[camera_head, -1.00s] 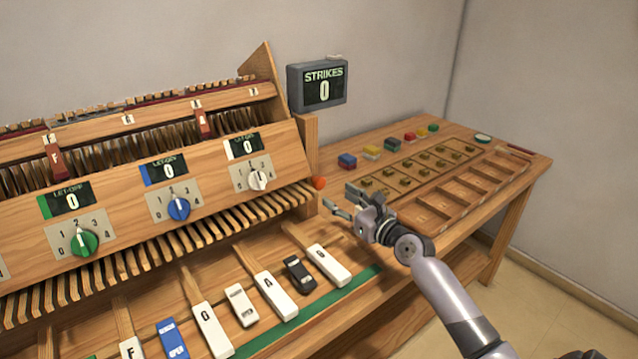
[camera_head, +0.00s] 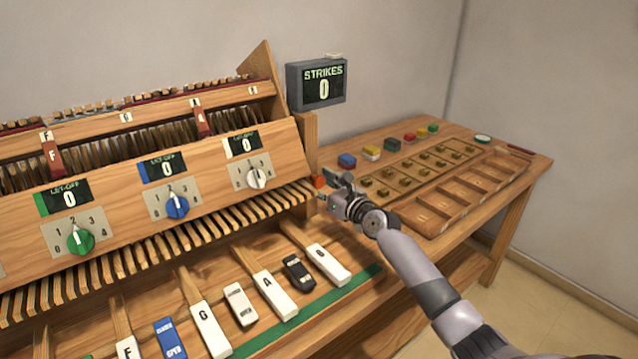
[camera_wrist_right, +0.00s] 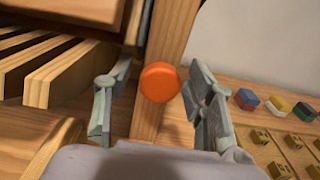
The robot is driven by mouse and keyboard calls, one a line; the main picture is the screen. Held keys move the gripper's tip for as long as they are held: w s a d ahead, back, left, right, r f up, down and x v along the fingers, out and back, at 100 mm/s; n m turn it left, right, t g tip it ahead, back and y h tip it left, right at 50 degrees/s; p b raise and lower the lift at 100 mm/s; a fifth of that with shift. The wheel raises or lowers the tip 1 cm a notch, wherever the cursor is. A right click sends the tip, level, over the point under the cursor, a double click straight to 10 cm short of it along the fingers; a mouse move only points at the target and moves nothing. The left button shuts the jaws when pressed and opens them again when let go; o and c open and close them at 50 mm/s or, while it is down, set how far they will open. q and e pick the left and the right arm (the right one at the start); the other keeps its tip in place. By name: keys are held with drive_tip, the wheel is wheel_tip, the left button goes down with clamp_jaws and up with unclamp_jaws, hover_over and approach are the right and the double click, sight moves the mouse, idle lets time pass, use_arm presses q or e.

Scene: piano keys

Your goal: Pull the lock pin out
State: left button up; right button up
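The lock pin's orange-red round head (camera_head: 318,182) sticks out at the right end of the piano action, by the wooden end post (camera_head: 310,135). In the right wrist view the orange head (camera_wrist_right: 160,82) shows face-on, between my finger tips but apart from both. The pin's shaft is hidden behind the head. My right gripper (camera_head: 333,187) is open, with one finger on each side of the head; its fingers also show in the right wrist view (camera_wrist_right: 158,105). My left gripper is in neither view.
A strikes display (camera_head: 317,83) reading 0 stands above the end post. Piano keys (camera_head: 328,265) lie below and left of my gripper. Colored blocks (camera_head: 347,160) and a wooden compartment tray (camera_head: 440,213) lie on the bench to the right. Dials (camera_head: 256,178) line the front panel.

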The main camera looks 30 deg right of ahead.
clamp_jaws()
idle(0.4)
